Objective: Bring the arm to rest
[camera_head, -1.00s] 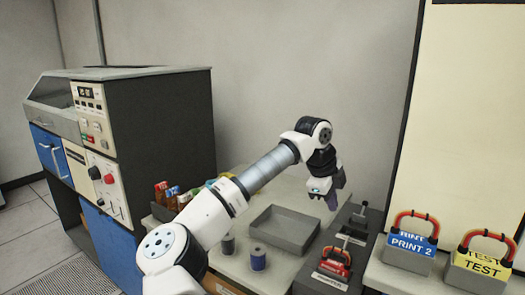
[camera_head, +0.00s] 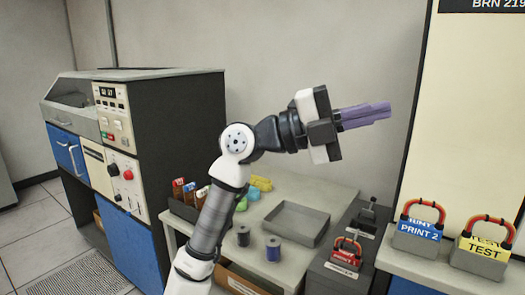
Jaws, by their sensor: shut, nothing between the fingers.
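My gripper (camera_head: 364,116) is at the end of my raised white and grey arm (camera_head: 210,220). Its purple fingers point to the right, roughly level, and lie close together with nothing held between them. It is in the air above the right part of the table (camera_head: 335,200), in front of the bare wall, and touches nothing.
A grey tray (camera_head: 296,223), two spools (camera_head: 273,249) and a box of small cartons (camera_head: 183,205) are on the table. A dark unit with a red-handled block (camera_head: 345,252) stands right of it. Blocks labelled PRINT 2 (camera_head: 418,231) and TEST (camera_head: 483,249) stand farther right. A machine (camera_head: 150,150) stands left.

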